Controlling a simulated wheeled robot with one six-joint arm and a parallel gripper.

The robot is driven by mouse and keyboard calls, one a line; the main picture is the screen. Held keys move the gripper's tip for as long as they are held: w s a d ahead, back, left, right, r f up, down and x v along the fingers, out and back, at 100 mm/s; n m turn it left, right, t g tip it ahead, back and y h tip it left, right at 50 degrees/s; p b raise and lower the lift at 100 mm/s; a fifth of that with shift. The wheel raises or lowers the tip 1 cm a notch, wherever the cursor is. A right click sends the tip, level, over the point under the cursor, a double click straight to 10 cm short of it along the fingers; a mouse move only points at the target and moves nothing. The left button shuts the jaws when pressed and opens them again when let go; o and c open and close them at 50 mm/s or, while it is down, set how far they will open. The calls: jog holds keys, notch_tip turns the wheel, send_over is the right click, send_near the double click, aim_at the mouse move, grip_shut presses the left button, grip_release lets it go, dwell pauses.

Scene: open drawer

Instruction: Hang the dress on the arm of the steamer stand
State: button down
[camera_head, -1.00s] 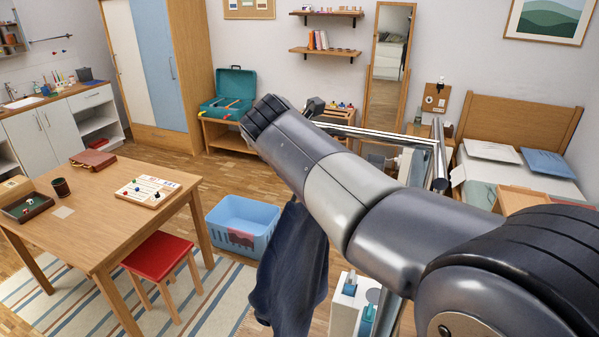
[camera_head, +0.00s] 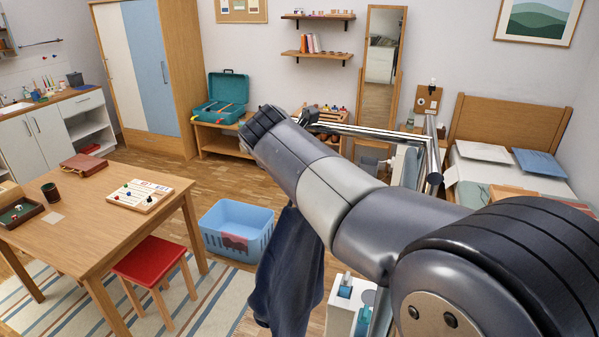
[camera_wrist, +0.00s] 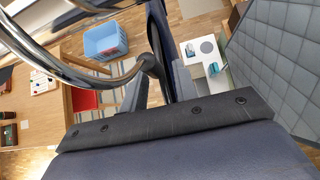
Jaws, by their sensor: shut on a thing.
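The dress (camera_head: 285,275) is dark navy cloth hanging beneath my arm in the head view, right of the blue basket. In the wrist view it is a narrow dark strip (camera_wrist: 157,22), seen nearly edge-on. My gripper (camera_wrist: 158,82) is shut on the dress; the arm hides it in the head view. The steamer stand has a white base (camera_head: 341,318) with teal parts, low to the right of the dress; the base also shows in the wrist view (camera_wrist: 205,62). Chrome tubing with a dark end, apparently the stand's arm (camera_head: 385,132), shows behind my arm. It passes close left of my gripper in the wrist view (camera_wrist: 105,80).
A blue basket (camera_head: 238,228) with reddish cloth stands left of the dress. A red stool (camera_head: 152,260) and wooden table (camera_head: 90,215) are farther left. A bed (camera_head: 508,135) is at the right. Open floor lies behind the basket.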

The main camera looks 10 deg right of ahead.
jog(key=c, duration=1)
grip_release()
jog(key=b+v, duration=0.1)
jog(key=v, duration=1)
jog(key=shift+w, duration=0.15)
jog(key=p+x, duration=0.1)
jog(key=x, duration=1)
jog(key=shift+r+p, duration=0.55)
jog(key=shift+r, duration=0.25)
jog(key=shift+s+r, duration=0.25)
jog(key=shift+r, duration=0.25)
jog(key=shift+a, duration=0.15)
